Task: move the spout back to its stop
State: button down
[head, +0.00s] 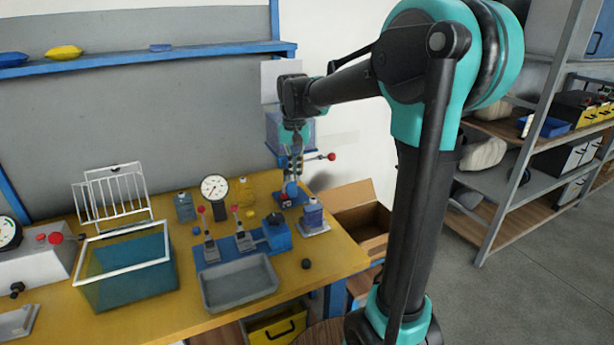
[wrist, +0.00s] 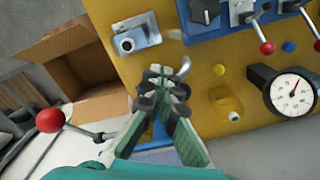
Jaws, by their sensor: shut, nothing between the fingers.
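A curved, pale metal tube end, which looks like the spout (wrist: 184,66), shows just beyond my fingertips in the wrist view. Most of it is hidden behind my gripper (wrist: 165,85). The gripper is shut and nothing shows between its fingers; whether it touches the spout I cannot tell. In the head view my gripper (head: 293,172) points down in front of a blue stand (head: 288,197) at the back right of the bench. A lever with a red ball (head: 332,156) sticks out to the right of the stand; the ball (wrist: 50,119) is at left in the wrist view.
A dial gauge (head: 214,188), a yellow bottle (wrist: 226,104) and a blue lever fixture (head: 277,233) are nearby. A grey tray (head: 238,292) lies in front. An open cardboard box (head: 362,202) is beyond the bench's right edge.

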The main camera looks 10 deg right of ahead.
aim_at(285, 170)
jog(key=shift+a, duration=0.1)
jog(key=shift+w+a, duration=0.15)
jog(key=shift+a, duration=0.25)
dwell(0.3)
jog(key=shift+w+a, duration=0.2)
jog(key=shift+a, duration=0.25)
jog(key=shift+w+a, duration=0.3)
jog(key=shift+a, duration=0.1)
jog(key=shift+w+a, duration=0.1)
dwell(0.3)
